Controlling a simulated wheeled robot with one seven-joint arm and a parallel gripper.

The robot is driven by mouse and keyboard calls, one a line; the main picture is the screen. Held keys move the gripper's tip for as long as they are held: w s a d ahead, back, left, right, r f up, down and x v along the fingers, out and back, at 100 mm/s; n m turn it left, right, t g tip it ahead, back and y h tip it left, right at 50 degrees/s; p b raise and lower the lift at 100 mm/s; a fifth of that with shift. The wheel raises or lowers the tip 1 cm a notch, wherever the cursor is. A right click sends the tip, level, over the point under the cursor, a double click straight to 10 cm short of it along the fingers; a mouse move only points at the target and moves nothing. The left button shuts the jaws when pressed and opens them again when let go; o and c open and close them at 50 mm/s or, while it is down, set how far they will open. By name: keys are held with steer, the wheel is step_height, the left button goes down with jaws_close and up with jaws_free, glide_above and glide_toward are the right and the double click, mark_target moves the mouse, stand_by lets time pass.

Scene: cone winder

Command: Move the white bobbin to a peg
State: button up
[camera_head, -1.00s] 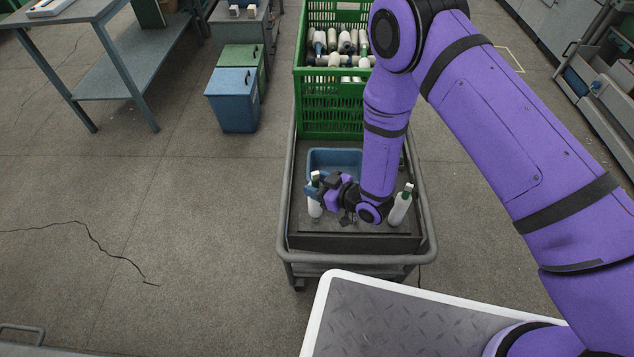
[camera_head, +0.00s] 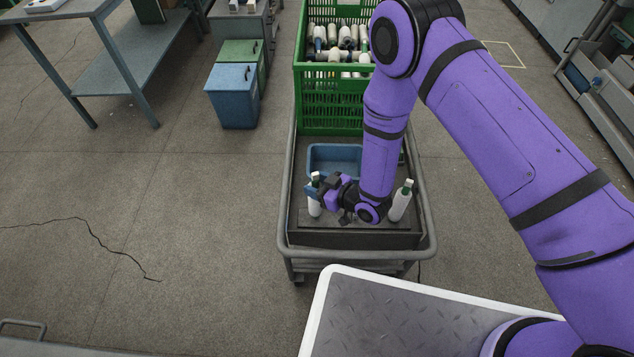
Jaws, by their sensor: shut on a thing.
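A second white bobbin (camera_head: 399,203) with a green top stands to the right on the deck, leaning slightly, apart from my gripper. Whether the held bobbin touches the deck is too small to tell. I cannot make out a bare peg; my wrist hides part of the deck between the two bobbins.
The grey cart (camera_head: 429,240) has a raised rim. A blue tray (camera_head: 322,151) sits behind my gripper, and a tall green crate (camera_head: 328,118) full of bobbins stands behind that. Blue (camera_head: 234,97) and green bins stand at left. The floor left of the cart is clear.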

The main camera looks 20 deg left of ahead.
steer(key=shift+f, duration=1.15)
stand_by(0.5)
steer(key=o, duration=0.9)
steer(key=v, duration=1)
steer(key=shift+s+d+r, duration=0.1)
steer(key=shift+s+d, duration=0.05)
steer(key=shift+d, duration=0.15)
